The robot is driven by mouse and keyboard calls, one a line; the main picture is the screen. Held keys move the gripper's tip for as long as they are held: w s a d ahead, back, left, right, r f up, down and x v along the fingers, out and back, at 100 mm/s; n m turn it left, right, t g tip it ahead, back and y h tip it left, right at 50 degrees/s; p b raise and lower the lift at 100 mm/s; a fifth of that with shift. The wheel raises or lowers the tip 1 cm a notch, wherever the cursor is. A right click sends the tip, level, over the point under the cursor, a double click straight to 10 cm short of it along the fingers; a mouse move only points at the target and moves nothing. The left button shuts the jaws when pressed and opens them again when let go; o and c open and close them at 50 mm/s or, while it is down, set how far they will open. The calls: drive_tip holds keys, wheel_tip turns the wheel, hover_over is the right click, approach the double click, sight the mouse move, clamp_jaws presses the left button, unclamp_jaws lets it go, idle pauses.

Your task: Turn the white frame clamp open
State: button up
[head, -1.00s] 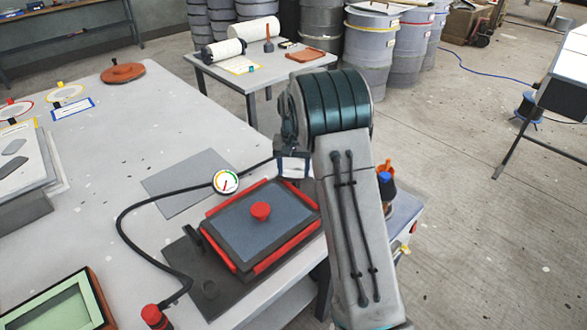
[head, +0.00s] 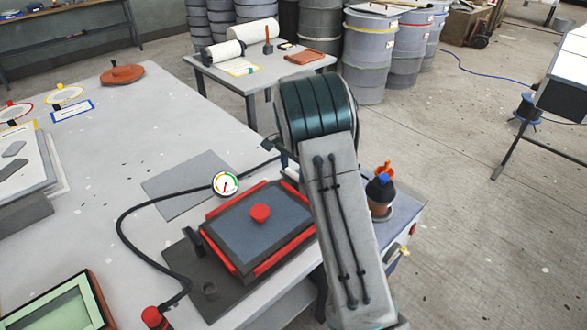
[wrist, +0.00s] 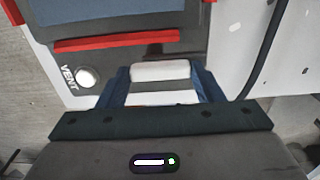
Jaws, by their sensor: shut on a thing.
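The white frame clamp (wrist: 160,71) shows in the wrist view as a short pale bar, between the two blue fingers of my gripper (wrist: 161,76). The fingers are shut on it, one at each end. It lies close beside a red bar (wrist: 115,44) at the edge of the mould frame. My arm hides my gripper and the clamp there.
A white round knob (wrist: 87,77) marked VENT sits left of my gripper. A pressure gauge (head: 225,184) with a black hose stands behind the frame. A dark bottle with a blue cap (head: 380,191) stands right of my arm. The bench middle (head: 140,140) is mostly clear.

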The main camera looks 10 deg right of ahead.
idle(0.5)
drive_tip(key=o, duration=1)
wheel_tip(320, 180, up, 14)
drive_tip(key=shift+a+f+b, duration=0.1)
drive_tip(key=shift+b, duration=0.25)
drive_tip(key=s+r+n+t, duration=0.1)
drive_tip(key=s+r+n, duration=0.15)
drive_tip(key=s, duration=0.65)
drive_tip(key=s+r+n, duration=0.2)
drive_tip(key=s+n, duration=0.1)
drive_tip(key=s, duration=0.6)
drive_tip(key=s+f+n, duration=0.1)
drive_tip(key=s+n, duration=0.1)
drive_tip(key=s, duration=0.3)
drive_tip(key=s+f+n+t, duration=0.1)
drive_tip(key=s+f+n, duration=0.1)
drive_tip(key=s, duration=0.4)
drive_tip(key=s+a+f+n+t, duration=0.1)
drive_tip(key=s+f+n, duration=0.1)
drive_tip(key=s, duration=0.3)
drive_tip(key=shift+s+f, duration=0.15)
